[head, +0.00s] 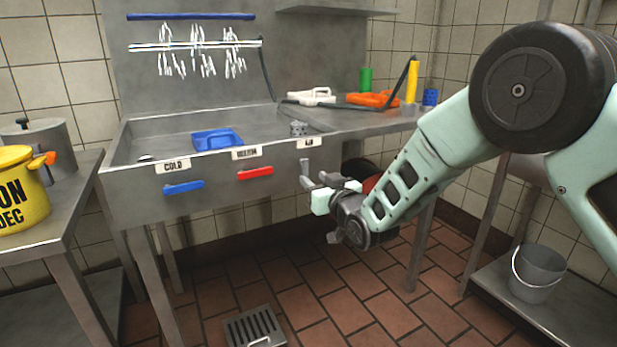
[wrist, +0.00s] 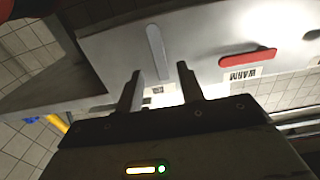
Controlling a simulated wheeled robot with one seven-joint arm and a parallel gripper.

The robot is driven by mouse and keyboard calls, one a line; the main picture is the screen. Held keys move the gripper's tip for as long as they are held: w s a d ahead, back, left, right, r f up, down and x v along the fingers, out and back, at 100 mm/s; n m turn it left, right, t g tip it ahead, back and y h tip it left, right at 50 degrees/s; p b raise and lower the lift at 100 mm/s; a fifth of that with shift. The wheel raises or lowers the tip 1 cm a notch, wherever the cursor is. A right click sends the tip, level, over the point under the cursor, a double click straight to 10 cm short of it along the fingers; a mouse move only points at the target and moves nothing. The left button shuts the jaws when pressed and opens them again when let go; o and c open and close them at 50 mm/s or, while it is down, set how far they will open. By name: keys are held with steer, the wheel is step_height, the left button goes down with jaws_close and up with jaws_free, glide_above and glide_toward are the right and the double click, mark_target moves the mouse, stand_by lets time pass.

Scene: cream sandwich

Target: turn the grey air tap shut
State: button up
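The grey air tap (head: 305,171) is a lever on the sink's front panel, below the AIR label (head: 309,142). It hangs nearly straight down. My gripper (head: 316,181) is open close to its lower end in the head view. In the wrist view, which is upside down, the grey lever (wrist: 156,50) shows beyond and between the two spread fingertips of my gripper (wrist: 160,68). Nothing is held. I cannot tell whether a finger touches the lever.
A red WARM lever (head: 255,172) and a blue COLD lever (head: 183,187) lie about horizontal left of the air tap. A blue tray (head: 217,139) is in the steel sink (head: 140,190). A yellow pot (head: 20,190) stands at left. A bucket (head: 537,275) stands at right.

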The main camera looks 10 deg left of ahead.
mark_target(306, 172)
steer(key=shift+x, duration=2.15)
jaws_close()
